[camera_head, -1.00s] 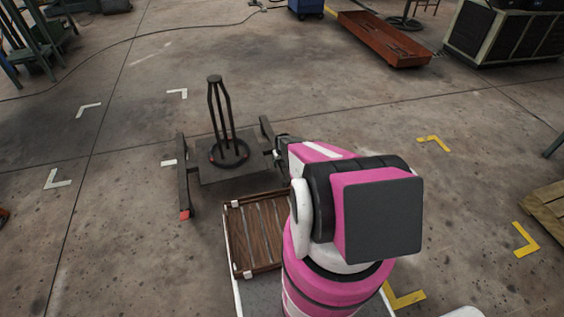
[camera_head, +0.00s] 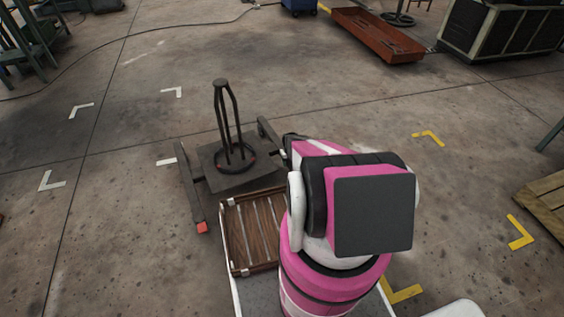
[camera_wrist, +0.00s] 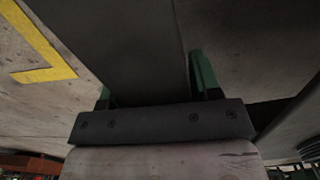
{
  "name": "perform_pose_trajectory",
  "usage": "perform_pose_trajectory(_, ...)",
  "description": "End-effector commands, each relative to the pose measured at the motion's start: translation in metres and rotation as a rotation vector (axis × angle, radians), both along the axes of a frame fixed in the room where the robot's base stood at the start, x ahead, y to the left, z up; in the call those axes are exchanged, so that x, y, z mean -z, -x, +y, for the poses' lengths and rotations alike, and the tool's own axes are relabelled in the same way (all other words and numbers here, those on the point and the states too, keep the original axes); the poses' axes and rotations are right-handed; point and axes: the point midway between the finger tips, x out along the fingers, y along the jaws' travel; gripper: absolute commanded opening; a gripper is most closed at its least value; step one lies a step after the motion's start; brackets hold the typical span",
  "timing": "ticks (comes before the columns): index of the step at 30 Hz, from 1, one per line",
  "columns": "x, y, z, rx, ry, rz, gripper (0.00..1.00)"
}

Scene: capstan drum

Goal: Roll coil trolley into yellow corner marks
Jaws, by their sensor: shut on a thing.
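The coil trolley (camera_head: 212,181) is a low dark platform with side rails and an upright post frame on a ring. It stands left of my arm in the head view, just right of the white corner marks and slightly askew. Three yellow corner marks show at right: the far one (camera_head: 429,137), the right one (camera_head: 519,234) and the near one (camera_head: 402,290); my arm may hide another. My gripper (camera_wrist: 153,85) has green fingers on both sides of a dark bar, shut on it. In the head view, my arm hides the grip at the trolley's right rail.
White corner marks (camera_head: 50,182) lie on the floor at left. A slatted wooden tray (camera_head: 252,230) is close in front of the trolley. A wooden pallet (camera_head: 545,205) is at the right edge, a rust-red tray (camera_head: 378,38) at the back. Floor between trolley and far yellow mark is clear.

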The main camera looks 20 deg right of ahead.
Motion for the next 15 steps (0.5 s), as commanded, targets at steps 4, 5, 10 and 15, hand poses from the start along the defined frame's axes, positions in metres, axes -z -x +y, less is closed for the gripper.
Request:
perform_pose_trajectory(4, -0.001, 0.002, -0.022, 0.024, -0.001, -0.018, 0.00)
perform_pose_trajectory(5, -0.001, 0.003, -0.026, 0.024, -0.001, -0.018, 0.00)
perform_pose_trajectory(10, -0.001, 0.013, -0.047, 0.025, -0.001, -0.018, 0.00)
perform_pose_trajectory(15, -0.001, 0.022, -0.070, 0.023, 0.004, -0.017, 0.00)
